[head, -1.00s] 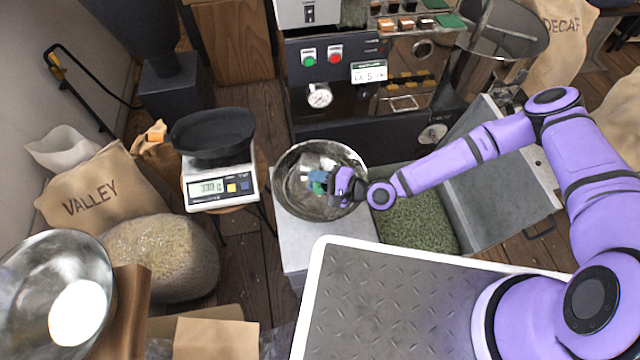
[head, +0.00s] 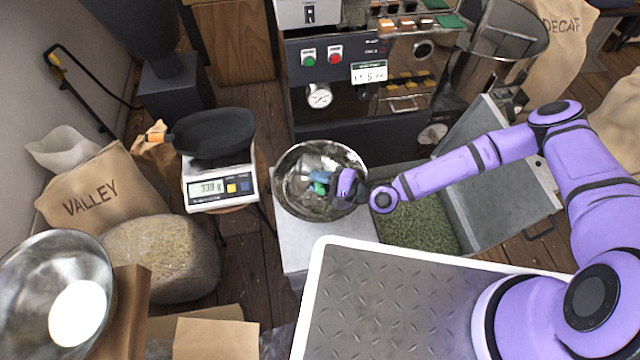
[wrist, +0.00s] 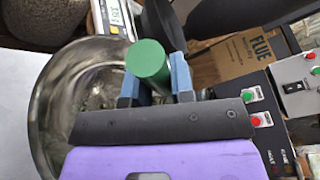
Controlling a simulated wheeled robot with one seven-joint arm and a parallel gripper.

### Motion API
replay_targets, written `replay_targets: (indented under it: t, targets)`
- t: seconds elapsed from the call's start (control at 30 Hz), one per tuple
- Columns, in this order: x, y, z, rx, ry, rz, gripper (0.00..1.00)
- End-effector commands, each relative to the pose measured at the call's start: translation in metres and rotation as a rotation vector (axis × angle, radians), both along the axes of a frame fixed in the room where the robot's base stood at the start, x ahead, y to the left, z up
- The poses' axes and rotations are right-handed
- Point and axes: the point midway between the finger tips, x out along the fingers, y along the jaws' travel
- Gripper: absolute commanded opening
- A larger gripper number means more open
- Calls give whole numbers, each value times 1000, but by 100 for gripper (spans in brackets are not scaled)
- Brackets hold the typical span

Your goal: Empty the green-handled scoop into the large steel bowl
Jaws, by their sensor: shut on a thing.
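The green-handled scoop (head: 320,188) is in my gripper (head: 332,183), low over the steel bowl (head: 290,200) in the middle of the head view. In the wrist view the green handle (wrist: 148,60) stands between the blue fingers of my gripper (wrist: 156,80), which are shut on it. The scoop's metal head is hard to tell from the shiny bowl, and its tilt and contents are unclear. The bowl also shows in the wrist view (wrist: 45,100), with a dull greenish patch inside. My gripper hides part of the bowl.
The bowl stands on a pale stand (head: 305,245). A scale (head: 220,187) with a black pan (head: 213,133) is to its left. The roaster (head: 350,95) is behind, and a bin of green beans (head: 415,225) is to the right. Another steel bowl (head: 25,275) is at lower left.

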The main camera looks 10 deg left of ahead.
Motion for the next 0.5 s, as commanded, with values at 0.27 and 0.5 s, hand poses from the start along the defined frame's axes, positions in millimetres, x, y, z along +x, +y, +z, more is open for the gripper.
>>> replay_targets:
  t: [0.27,0.5]
  targets:
    - [0,-1,0,18,3,-1,0]
    - [1,-3,0,37,5,-2,0]
